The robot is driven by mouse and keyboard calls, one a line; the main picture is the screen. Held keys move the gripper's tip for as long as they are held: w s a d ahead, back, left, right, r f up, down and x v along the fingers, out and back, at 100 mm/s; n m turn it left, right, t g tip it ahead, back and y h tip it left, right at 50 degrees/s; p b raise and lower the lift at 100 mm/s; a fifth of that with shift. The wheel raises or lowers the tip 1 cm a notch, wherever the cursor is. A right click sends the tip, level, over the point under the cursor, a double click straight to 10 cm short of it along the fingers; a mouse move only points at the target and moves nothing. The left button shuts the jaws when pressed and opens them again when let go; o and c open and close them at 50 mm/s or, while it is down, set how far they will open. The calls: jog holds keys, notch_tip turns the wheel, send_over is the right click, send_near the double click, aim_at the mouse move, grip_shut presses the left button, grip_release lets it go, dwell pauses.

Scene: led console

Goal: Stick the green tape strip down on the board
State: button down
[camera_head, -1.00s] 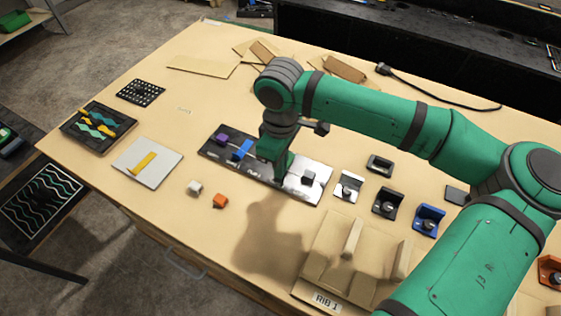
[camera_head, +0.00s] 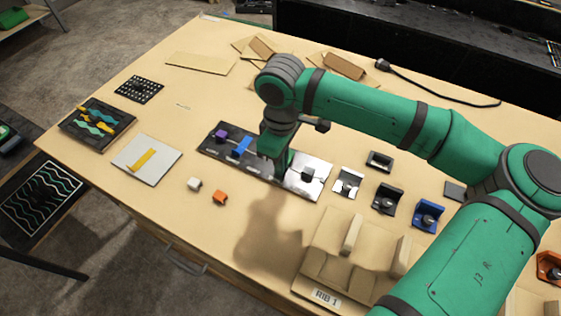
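Wavy teal-green strips (camera_head: 96,126) lie with yellow ones in a dark tray (camera_head: 72,126) at the left of the table. A flat light-grey board (camera_head: 160,163) lies just right of the tray, with a yellow strip (camera_head: 142,160) on it. I cannot tell which strip is the green tape. My gripper (camera_head: 270,170) points down over the middle of a long console panel (camera_head: 211,149), far right of the strips and the board. Its fingertips are small and partly hidden by the hand, so its opening and any held thing are unclear.
White (camera_head: 195,183) and orange (camera_head: 220,197) pieces lie in front. A beige fixture (camera_head: 325,265) stands front right. Bare tabletop lies between board and panel.

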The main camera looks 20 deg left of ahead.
jog(key=shift+f, duration=0.85)
dwell(1.8)
jog(key=c, duration=1.9)
grip_release()
notch_tip(320, 180, up, 11)
jog(key=shift+f, duration=0.1)
